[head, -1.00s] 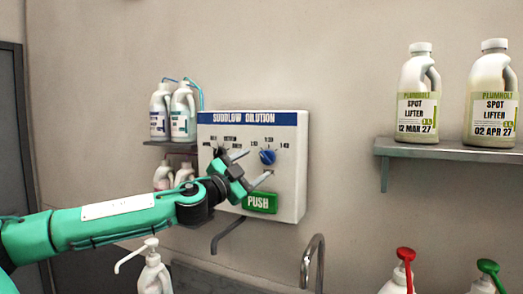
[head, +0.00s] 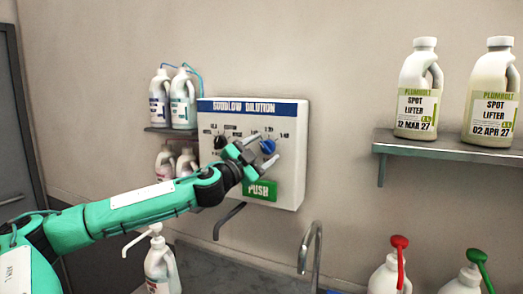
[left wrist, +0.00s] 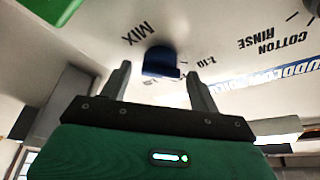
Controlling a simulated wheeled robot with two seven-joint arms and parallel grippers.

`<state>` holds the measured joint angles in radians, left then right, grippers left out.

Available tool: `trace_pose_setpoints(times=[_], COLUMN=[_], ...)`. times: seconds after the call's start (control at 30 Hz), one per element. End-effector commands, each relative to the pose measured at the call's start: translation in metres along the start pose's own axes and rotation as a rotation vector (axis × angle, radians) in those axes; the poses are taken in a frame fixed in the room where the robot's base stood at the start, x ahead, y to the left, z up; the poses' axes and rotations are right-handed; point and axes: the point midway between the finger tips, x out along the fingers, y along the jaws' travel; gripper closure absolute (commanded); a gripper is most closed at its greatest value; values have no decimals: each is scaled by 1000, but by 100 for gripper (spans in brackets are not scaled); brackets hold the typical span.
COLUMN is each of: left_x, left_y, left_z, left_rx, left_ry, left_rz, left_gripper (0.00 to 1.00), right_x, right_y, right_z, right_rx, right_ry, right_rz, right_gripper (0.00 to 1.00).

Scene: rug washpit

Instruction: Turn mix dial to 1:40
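The white dilution panel (head: 290,172) hangs on the wall with a blue header. The blue mix dial (head: 268,146) is on its right side, among printed ratio marks. In the left wrist view the dial (left wrist: 160,62) shows beside the word MIX, with a 1:10 mark near it. My left gripper (head: 259,152) is open and empty at the panel, its fingers pointing at the dial. In the left wrist view the dial lies between and just past the two spread fingertips; I see no contact. Which ratio the dial points to is unclear. My right gripper is not in view.
A green PUSH button (head: 262,190) sits below the dial, close to my gripper. A black selector knob (head: 220,142) is to the left. A metal tap (head: 312,245) rises below. Bottles stand on the right shelf (head: 450,148) and to the left of the panel.

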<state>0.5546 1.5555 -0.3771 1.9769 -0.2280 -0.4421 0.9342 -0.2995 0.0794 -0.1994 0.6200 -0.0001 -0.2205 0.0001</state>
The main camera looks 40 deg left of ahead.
Motion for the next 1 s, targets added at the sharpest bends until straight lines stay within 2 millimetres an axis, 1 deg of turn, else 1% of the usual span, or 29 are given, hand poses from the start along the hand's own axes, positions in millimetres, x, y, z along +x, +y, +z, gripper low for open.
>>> trace_pose_setpoints(times=[0.03,0.2,0.47,0.67,0.87,1.0], left_x=[0,0,0,0,1,2], left_y=[0,0,-1,-2,-4,-5], left_z=[0,0,-1,-2,-3,-4], left_rx=[0,0,17,94,235,355], left_ry=[0,0,0,0,-1,-2], left_rz=[0,0,8,39,99,150], left_gripper=[48,81,81,81,81,81], right_x=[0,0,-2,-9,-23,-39], right_y=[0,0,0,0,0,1], right_z=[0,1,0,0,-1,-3], right_rx=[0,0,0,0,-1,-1], right_ry=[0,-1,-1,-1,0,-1], right_rz=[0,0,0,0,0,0], right_gripper=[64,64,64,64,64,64])
